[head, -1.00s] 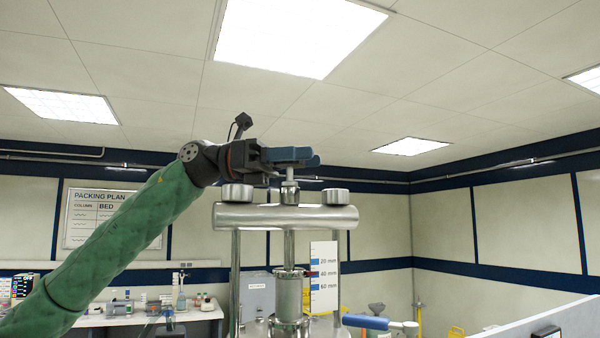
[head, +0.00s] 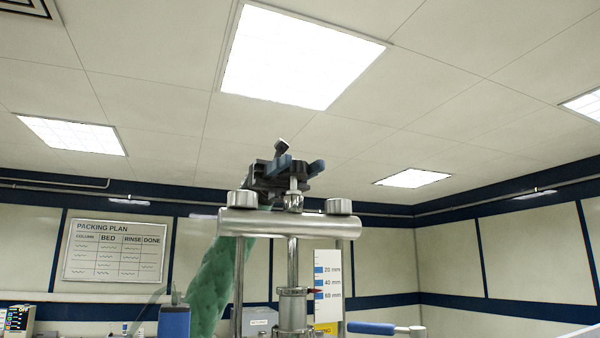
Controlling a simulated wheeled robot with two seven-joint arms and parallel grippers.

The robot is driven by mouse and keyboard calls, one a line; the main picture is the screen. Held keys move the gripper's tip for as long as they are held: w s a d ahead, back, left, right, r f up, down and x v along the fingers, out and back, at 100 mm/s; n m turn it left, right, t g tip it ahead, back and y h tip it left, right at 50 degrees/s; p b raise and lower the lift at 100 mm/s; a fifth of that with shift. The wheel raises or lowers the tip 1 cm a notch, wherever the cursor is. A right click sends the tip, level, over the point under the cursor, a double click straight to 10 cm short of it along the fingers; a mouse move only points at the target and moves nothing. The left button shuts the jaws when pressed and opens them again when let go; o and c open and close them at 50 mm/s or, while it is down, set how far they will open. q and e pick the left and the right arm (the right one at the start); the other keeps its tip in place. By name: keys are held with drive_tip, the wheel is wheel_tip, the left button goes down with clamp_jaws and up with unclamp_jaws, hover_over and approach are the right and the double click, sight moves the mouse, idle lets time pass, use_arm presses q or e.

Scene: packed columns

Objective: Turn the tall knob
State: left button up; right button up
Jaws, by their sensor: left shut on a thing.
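The steel column press has a thick crossbar (head: 285,225) on upright rods, with a central threaded spindle (head: 292,262). The tall knob (head: 295,185) stands at the top of the spindle, above the crossbar's middle; its upper part is mostly hidden by my gripper. My left gripper (head: 301,167) is shut on the knob from behind, with one blue fingertip on each side. My green left arm (head: 217,285) rises behind the crossbar, left of the spindle. My right gripper is not in view.
Two short round caps (head: 238,198) sit at the crossbar's ends. A scale board (head: 327,278) marked 20 to 60 mm stands beside the spindle. A blue handle (head: 371,328) sticks out low right. A packing plan board (head: 117,249) hangs on the wall.

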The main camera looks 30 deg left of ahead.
use_arm(q)
drive_tip(key=m+g+y, duration=0.1)
drive_tip(key=y, duration=0.1)
drive_tip(key=m+g+y, duration=0.2)
drive_tip(key=m+g+y+b, duration=0.1)
drive_tip(key=m+g+y, duration=0.1)
drive_tip(key=shift+s+a, duration=0.25)
drive_tip(key=shift+a, duration=0.05)
drive_tip(key=shift+m+g+y, duration=0.3)
drive_tip(key=shift+y, duration=0.1)
drive_tip(key=o, duration=1)
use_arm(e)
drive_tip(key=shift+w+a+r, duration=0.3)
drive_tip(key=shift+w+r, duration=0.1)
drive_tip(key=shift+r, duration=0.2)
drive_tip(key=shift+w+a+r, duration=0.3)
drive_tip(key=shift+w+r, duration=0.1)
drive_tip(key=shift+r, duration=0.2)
